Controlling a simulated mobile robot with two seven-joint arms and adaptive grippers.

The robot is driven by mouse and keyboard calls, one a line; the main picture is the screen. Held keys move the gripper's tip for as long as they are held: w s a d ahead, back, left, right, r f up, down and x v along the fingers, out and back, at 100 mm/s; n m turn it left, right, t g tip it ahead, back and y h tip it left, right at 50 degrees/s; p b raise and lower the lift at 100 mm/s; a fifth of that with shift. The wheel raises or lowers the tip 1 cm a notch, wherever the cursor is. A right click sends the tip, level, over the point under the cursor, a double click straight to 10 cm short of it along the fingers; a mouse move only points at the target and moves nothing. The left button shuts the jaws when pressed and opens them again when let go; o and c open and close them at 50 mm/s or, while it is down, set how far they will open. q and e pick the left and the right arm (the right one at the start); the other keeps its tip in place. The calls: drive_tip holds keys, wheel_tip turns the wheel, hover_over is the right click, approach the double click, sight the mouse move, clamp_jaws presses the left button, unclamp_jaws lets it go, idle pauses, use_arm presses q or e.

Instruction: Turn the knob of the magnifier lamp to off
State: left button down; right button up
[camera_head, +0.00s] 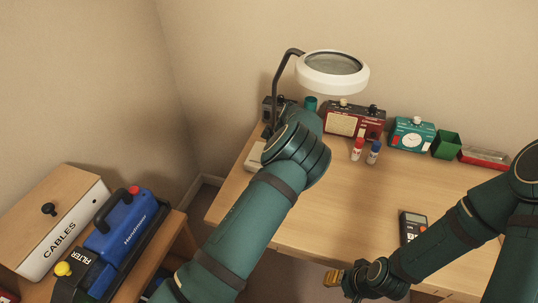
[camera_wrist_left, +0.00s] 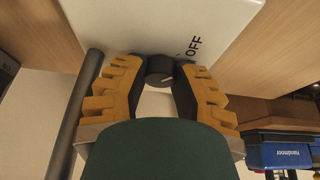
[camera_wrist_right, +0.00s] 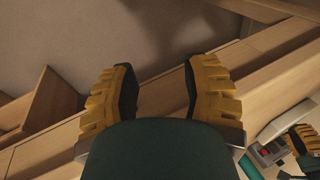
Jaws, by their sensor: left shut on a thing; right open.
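The magnifier lamp has a white ring head (camera_head: 333,84) on a dark bent arm, above the back of the desk. Part of its white base (camera_head: 254,156) shows beside my left forearm. In the left wrist view the base (camera_wrist_left: 140,22) fills the top, with the word OFF (camera_wrist_left: 195,44) printed on it. The dark round knob (camera_wrist_left: 160,71) with a pale pointer line sits between the fingertips of my left gripper (camera_wrist_left: 160,73), which is shut on it. My arm hides this gripper in the head view. My right gripper (camera_head: 345,279) is open and empty by the desk's front edge; it also shows in the right wrist view (camera_wrist_right: 158,82).
A dark meter (camera_head: 412,226) lies near my right forearm. A CABLES box (camera_head: 65,222) and blue device (camera_head: 128,228) occupy the left stand.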

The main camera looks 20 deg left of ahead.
use_arm(q)
drive_tip(key=shift+s+d+f, duration=0.1)
drive_tip(key=shift+f, duration=0.1)
drive_tip(key=c, duration=0.6)
unclamp_jaws()
drive_tip(key=shift+c, duration=0.2)
drive_tip(key=shift+r, duration=0.1)
